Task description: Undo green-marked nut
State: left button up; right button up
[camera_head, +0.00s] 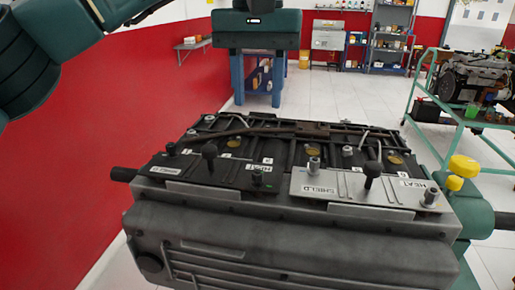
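The engine (290,245) fills the lower middle, with a long dark grey cover in front. A small dark nut or stud (257,179) stands on the black plate at the left of the middle. A tiny green mark shows beside its foot. My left arm comes in from the upper left. My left gripper (256,38) is at the top, a wide teal body well above and beyond the engine, touching nothing there. Its fingers are not clear, so I cannot tell whether it is open. My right gripper is not in view.
A silver heat shield plate (338,188) with studs lies right of the black plate. A dark knob (209,152) stands up at left, another (372,171) at right. Yellow knobs (463,166) are on the teal stand. A green trolley (440,105) holds another engine. A red wall is left.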

aim_at(258, 172)
pick_arm(q)
jog(key=f, duration=1.2)
jog(key=shift+s+f, duration=0.35)
grip_shut()
